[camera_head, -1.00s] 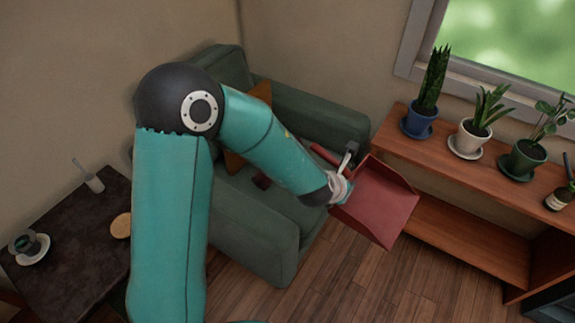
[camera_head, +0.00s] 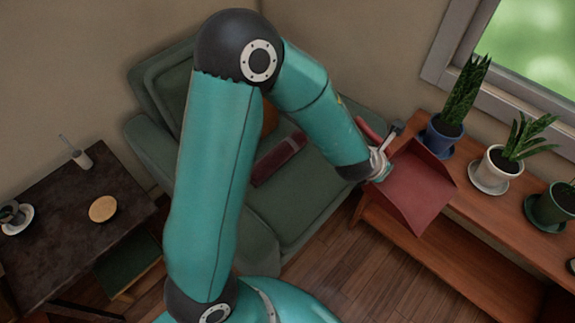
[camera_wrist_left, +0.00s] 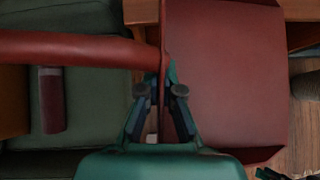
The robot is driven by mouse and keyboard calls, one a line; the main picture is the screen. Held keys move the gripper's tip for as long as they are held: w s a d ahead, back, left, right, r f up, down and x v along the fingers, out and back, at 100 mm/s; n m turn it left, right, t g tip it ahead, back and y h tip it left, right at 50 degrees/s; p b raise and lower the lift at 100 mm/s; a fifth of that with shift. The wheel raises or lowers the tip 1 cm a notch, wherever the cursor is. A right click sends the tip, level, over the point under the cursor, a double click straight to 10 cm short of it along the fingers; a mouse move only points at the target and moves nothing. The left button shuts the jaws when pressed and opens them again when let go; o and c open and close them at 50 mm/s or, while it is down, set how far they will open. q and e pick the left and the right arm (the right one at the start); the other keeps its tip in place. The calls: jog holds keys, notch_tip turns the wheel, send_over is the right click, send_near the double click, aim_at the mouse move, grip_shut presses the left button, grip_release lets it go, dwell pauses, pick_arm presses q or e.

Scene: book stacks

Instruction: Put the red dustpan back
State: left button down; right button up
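The red dustpan (camera_head: 418,186) is in the air in front of the wooden shelf, its pan to the right and its handle (camera_head: 371,129) pointing to the upper left. My left gripper (camera_head: 384,157) is shut on it where the handle meets the pan. In the left wrist view, the two fingers (camera_wrist_left: 164,95) close on that join. The red handle (camera_wrist_left: 75,49) runs off left and the flat pan (camera_wrist_left: 225,75) fills the right. Whether the pan touches the shelf is unclear. My right gripper is not seen in the head view.
The wooden shelf (camera_head: 440,240) carries several potted plants, a blue pot (camera_head: 441,136) closest to the dustpan. A green armchair (camera_head: 310,195) with a dark red object (camera_head: 278,160) on its seat stands behind my arm. A dark table (camera_head: 70,225) is at left.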

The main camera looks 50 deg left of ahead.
pick_arm(q)
jog(key=shift+a+r, duration=0.1)
jog(key=a+f+n+g+y+b, duration=0.3)
jog(key=a+f+n+y+b, duration=0.4)
jog(key=a+f+n+b, duration=0.55)
jog(key=s+a+f+n+g+y+b, duration=0.2)
jog(key=s+a+f+n+g+b, duration=0.45)
jog(key=s+a, duration=0.3)
jog(key=f+b, duration=0.1)
jog(key=f, duration=0.4)
jog(key=s+f+b, duration=0.1)
jog(key=f+b, duration=0.1)
jog(key=f, duration=0.3)
jog(key=f+b, duration=0.1)
jog(key=f, duration=0.4)
jog(key=shift+s, duration=0.25)
jog(key=shift+f+b, duration=0.85)
jog(key=shift+f, duration=1.8)
jog(key=c, duration=1.3)
grip_release()
